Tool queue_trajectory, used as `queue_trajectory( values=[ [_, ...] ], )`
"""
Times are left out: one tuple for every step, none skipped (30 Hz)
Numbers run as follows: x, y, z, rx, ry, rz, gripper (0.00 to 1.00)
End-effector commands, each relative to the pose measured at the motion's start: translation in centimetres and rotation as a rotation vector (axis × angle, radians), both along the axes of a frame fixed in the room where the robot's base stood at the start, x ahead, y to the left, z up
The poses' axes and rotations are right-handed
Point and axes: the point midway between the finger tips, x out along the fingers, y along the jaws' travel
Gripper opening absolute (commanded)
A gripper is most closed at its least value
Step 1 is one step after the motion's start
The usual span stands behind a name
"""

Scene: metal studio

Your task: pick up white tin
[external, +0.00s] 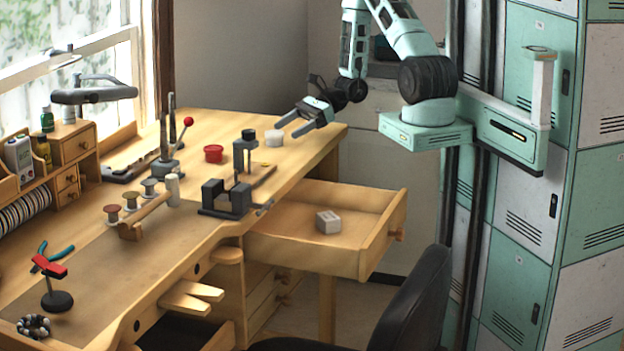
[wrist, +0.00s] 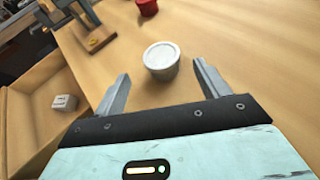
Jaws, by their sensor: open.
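The white tin (external: 274,138) is a small round tin standing upright on the wooden workbench (external: 320,140), near its far right corner. In the wrist view the white tin (wrist: 161,58) lies just beyond the fingertips, between their lines and a little nearer the middle. My gripper (external: 300,123) is open and empty, close to the tin on its right side in the external view. In the wrist view my gripper (wrist: 161,70) shows both fingers spread apart, with the tin in full view.
A red tin (external: 213,153) stands left of the white tin. A dark clamp-like tool (external: 244,155) on a wooden base stands nearby. An open drawer (external: 340,205) holds a small pale block (external: 328,221). A black chair (external: 410,300) is in front.

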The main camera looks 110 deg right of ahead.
Motion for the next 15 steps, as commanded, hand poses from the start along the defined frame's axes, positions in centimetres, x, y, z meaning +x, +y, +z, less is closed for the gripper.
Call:
queue_trajectory(
  values=[
    [0.2,0.1,-0.1,0.001,-0.001,0.001,0.74],
    [0.4,0.1,-0.1,0.002,-0.001,0.0,0.74],
    [0.6,0.1,-0.2,0.002,-0.001,0.0,0.74],
    [0.9,0.1,-0.2,0.003,-0.001,0.001,0.74],
    [1.3,0.1,-0.3,0.002,-0.001,0.002,0.74],
    [1.8,0.2,-0.4,0.004,0.001,0.003,0.74],
    [2.2,0.2,-0.5,0.003,-0.001,0.003,0.74],
    [2.7,0.1,-0.6,0.005,-0.001,0.003,0.74],
    [3.3,0.2,-0.8,0.004,-0.002,0.003,0.74],
    [3.7,0.2,-1.1,0.003,-0.001,0.003,0.74],
    [4.0,0.2,-1.3,0.004,0.0,0.003,0.74],
    [4.5,0.3,-1.5,0.003,-0.001,0.002,0.74],
    [4.7,0.3,-1.6,0.002,-0.001,0.001,0.74],
    [4.9,0.3,-1.7,0.002,-0.001,0.001,0.74],
    [5.1,0.3,-1.8,0.002,-0.001,0.001,0.74]
  ],
)
